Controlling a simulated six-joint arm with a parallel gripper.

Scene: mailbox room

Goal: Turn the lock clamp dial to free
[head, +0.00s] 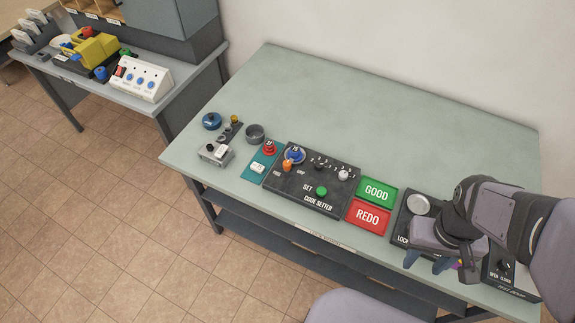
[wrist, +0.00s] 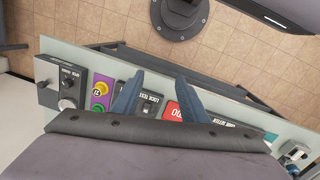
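A dark box with a small black dial (head: 506,265) stands at the right end of the bench. White lettering that appears to read "OPEN" and "CLOSED" is beside the dial, but I cannot tell which way the dial points. In the wrist view the dial (wrist: 68,84) is at the far left, on a dark box with a round silver part. My gripper (head: 428,262) is above the front of the lock test panel (wrist: 148,106), left of the dial and apart from it. Its two blue fingers (wrist: 160,76) are spread, with nothing held between them.
A purple panel (wrist: 100,98) with yellow and green round parts lies between the lock test panel and the dial box. A red REDO plate (head: 367,216), a green GOOD plate (head: 376,192) and the code setter (head: 309,184) are to the left. The back of the bench (head: 360,115) is clear.

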